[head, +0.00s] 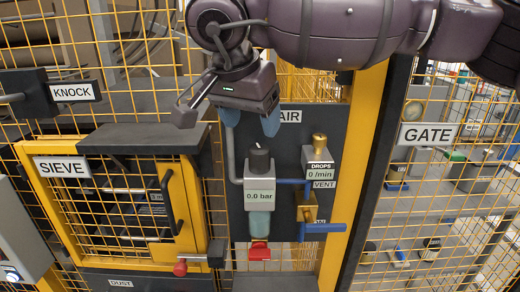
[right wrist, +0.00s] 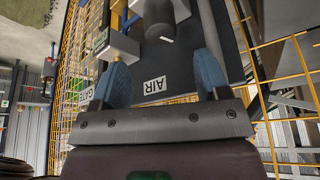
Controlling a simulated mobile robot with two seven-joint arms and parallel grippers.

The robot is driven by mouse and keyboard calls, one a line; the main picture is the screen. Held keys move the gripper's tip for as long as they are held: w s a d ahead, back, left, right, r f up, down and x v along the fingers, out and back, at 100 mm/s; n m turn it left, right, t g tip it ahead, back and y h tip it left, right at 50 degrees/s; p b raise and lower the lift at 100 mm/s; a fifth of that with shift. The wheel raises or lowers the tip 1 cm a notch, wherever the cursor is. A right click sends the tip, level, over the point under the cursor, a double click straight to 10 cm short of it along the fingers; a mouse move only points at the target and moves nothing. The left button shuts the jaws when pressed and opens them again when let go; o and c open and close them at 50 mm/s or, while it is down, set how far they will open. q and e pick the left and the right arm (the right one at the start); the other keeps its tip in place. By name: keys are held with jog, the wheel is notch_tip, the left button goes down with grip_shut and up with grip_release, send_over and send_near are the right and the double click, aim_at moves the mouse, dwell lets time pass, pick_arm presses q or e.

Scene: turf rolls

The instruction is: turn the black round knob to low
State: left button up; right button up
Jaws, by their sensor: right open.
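The black round knob (head: 259,158) sits on top of a grey regulator block (head: 261,192) reading 0.0 bar, on the dark AIR panel. In the right wrist view the knob (right wrist: 160,33) shows beyond the fingertips, roughly centred between them. My right gripper (head: 250,120) hangs above the knob with its two blue fingers apart and nothing between them. It also shows in the right wrist view (right wrist: 160,75), clear of the knob. The knob's markings are too small to read. My left gripper is not in view.
Right of the regulator are a brass valve (head: 308,208) with a blue handle (head: 322,228) and a DROPS display (head: 321,172). A red knob (head: 259,251) sits below. The SIEVE door (head: 190,205) stands left. A yellow post (head: 358,170) and mesh fence flank the panel.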

aim_at(259, 149)
jog(key=x, duration=0.6)
jog(key=shift+w+f, duration=0.15)
jog(key=shift+f, duration=0.15)
jog(key=shift+w+d+f, duration=0.2)
jog(key=shift+f, duration=0.45)
jog(key=c, duration=0.9)
jog(key=shift+c, duration=0.2)
